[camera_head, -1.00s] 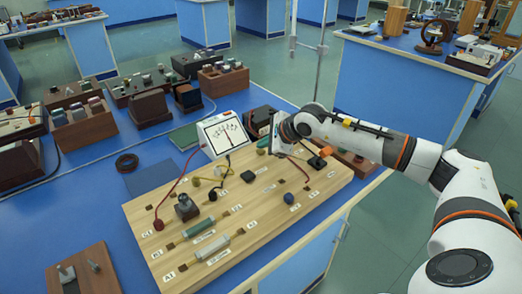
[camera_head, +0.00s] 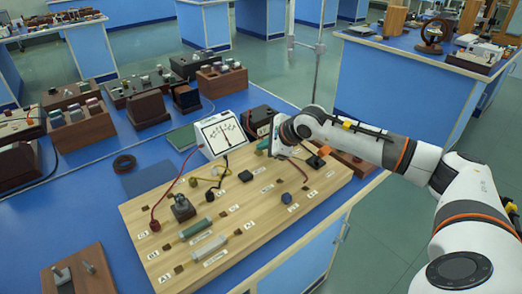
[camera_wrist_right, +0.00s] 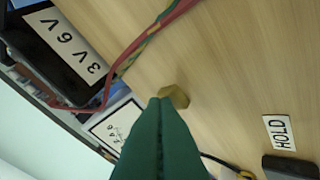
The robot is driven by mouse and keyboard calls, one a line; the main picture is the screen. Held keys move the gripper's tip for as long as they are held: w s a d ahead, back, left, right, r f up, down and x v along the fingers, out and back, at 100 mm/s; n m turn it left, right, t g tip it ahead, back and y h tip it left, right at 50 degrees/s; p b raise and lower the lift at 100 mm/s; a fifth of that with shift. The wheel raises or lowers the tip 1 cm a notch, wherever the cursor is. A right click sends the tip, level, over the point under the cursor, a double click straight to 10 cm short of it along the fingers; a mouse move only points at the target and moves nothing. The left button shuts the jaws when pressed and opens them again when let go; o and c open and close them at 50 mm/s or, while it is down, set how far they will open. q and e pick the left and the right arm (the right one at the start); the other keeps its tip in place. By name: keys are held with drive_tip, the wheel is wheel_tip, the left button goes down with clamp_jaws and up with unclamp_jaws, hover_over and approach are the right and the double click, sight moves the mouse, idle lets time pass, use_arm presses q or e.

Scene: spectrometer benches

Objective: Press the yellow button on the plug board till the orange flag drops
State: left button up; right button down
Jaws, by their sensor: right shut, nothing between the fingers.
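The wooden plug board (camera_head: 240,226) lies on the blue bench, with plugs, cables and labels on it. My right gripper (camera_head: 263,148) is over its far edge. In the right wrist view its green fingers (camera_wrist_right: 160,108) are shut and empty. Their tips are at a small yellow-brown hexagonal knob (camera_wrist_right: 176,96), which looks like the yellow button; I cannot tell whether they touch it. The knob is hidden in the head view. An orange piece (camera_head: 324,150), apparently the flag, stands up at the board's far right. My left gripper is not in view.
A meter (camera_head: 220,133) stands behind the board. A black box marked 3V 6V (camera_wrist_right: 62,45) and a red cable (camera_wrist_right: 135,45) are close to the fingers. A HOLD label (camera_wrist_right: 279,132) and black block (camera_wrist_right: 290,166) lie to the right. A yellow cable loop curves across the board.

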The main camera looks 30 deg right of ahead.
sight(260, 153)
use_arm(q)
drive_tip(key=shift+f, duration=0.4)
use_arm(e)
drive_tip(key=shift+f, duration=0.4)
use_arm(q)
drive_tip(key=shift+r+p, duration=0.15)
drive_tip(key=shift+p, duration=0.35)
use_arm(e)
drive_tip(key=shift+w+a+r, duration=0.1)
drive_tip(key=shift+a+r, duration=0.15)
drive_tip(key=shift+r, duration=0.2)
drive_tip(key=shift+w+a+r, duration=0.1)
drive_tip(key=shift+a+r, duration=0.1)
drive_tip(key=shift+r, duration=0.25)
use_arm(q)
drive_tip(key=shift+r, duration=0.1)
use_arm(e)
drive_tip(key=shift+r, duration=0.15)
wheel_tip(260, 153, up, 4)
drive_tip(key=p, duration=0.2)
drive_tip(key=shift+a+r+p, duration=0.15)
drive_tip(key=shift+p, duration=0.15)
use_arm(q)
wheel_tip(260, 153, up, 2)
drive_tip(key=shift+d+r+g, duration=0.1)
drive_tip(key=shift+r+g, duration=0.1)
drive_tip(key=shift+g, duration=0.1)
use_arm(e)
drive_tip(key=shift+r, duration=0.5)
